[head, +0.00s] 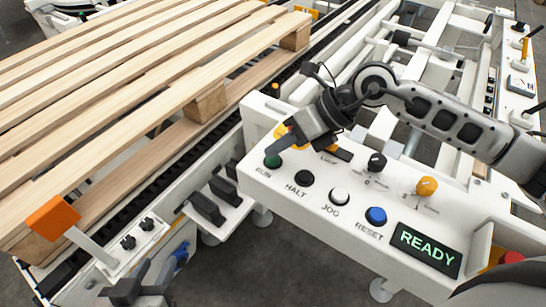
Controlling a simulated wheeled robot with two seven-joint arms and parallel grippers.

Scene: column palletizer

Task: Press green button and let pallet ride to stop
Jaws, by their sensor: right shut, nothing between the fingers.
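The green RUN button (272,161) sits at the left end of the white control panel (300,213). My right gripper (270,147) is shut and empty, with its tip right over the green button; I cannot tell whether it touches. The wooden pallet (130,55) lies on the conveyor (160,190) at the upper left. The panel display (426,249) reads READY in green. My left gripper (148,282) is partly in view at the bottom edge, away from the panel; its jaw state is unclear.
The black HALT (304,178), white JOG (339,196) and blue RESET (376,216) buttons lie in a row beside the green one. A red button (512,258) is at the lower right. An orange block (52,217) on a post stands by the pallet.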

